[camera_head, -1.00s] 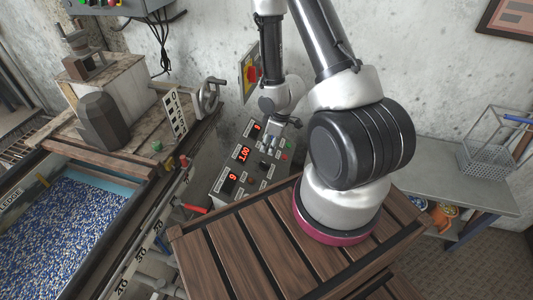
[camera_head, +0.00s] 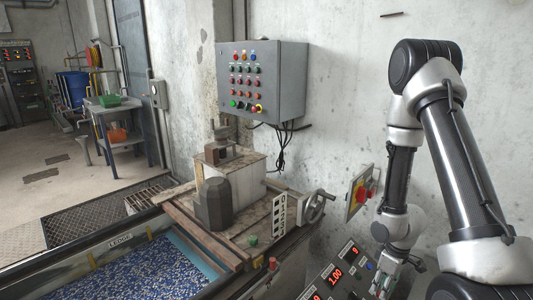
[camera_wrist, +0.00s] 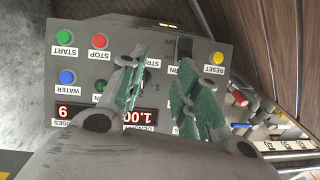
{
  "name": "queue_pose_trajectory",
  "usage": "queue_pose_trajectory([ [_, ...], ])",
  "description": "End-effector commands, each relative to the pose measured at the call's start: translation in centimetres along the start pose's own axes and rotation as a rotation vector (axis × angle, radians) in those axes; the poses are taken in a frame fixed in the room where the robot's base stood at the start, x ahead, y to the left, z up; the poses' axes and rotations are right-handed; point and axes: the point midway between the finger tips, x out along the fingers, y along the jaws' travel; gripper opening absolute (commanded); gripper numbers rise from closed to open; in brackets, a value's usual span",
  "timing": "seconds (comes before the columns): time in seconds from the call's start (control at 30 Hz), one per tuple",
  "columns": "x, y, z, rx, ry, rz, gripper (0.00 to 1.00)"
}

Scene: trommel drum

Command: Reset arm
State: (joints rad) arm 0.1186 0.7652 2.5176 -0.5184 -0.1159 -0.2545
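My gripper (camera_wrist: 160,72) is over the grey control panel (camera_wrist: 205,50) in the wrist view. Its two green-padded fingers stand apart with nothing between them. The panel, upside down there, has a green START button (camera_wrist: 64,37), a red STOP button (camera_wrist: 99,41), a blue WATER button (camera_wrist: 67,77) and a yellow RESET button (camera_wrist: 217,58). Its red displays (camera_wrist: 142,116) read 9 and 1.00, partly covered by the fingers. In the head view, my arm is bent at the right and my gripper (camera_head: 384,284) is low beside the panel (camera_head: 330,281). I cannot tell whether it touches.
A red-knobbed switch on a yellow plate (camera_head: 360,194) is on the wall close to my arm. A handwheel (camera_head: 317,207) and a trough of blue and white bits (camera_head: 140,275) are to the left. A grey button box (camera_head: 262,82) hangs on the wall. Open floor is at far left.

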Motion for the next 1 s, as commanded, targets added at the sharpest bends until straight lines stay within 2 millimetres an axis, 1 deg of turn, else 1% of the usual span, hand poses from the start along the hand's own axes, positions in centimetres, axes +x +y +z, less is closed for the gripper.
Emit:
queue_pose_trajectory([
  [0.03, -0.3, -0.4, 1.8, 0.048, -0.068, -0.013, 0.32],
  [0.07, -0.9, -0.5, 2.7, 0.081, -0.107, -0.014, 0.32],
  [0.1, -2.1, -0.5, 3.7, 0.126, -0.149, -0.01, 0.32],
  [0.23, -6.7, -0.6, 5.6, 0.255, -0.237, 0.014, 0.32],
  [0.37, -11.6, -1.1, 6.4, 0.366, -0.271, 0.039, 0.32],
  [0.4, -13.2, -1.4, 6.7, 0.399, -0.276, 0.046, 0.32],
  [0.47, -15.7, -1.9, 6.9, 0.448, -0.273, 0.056, 0.32],
  [0.5, -17.2, -2.3, 7.0, 0.479, -0.268, 0.061, 0.32],
  [0.57, -19.5, -3.0, 7.2, 0.521, -0.256, 0.067, 0.32],
  [0.6, -21.0, -3.5, 7.3, 0.546, -0.244, 0.07, 0.32],
  [0.8, -27.5, -6.4, 7.9, 0.641, -0.147, 0.079, 0.32],
  [1.0, -32.9, -9.2, 8.3, 0.68, 0.01, 0.093, 0.32],
])
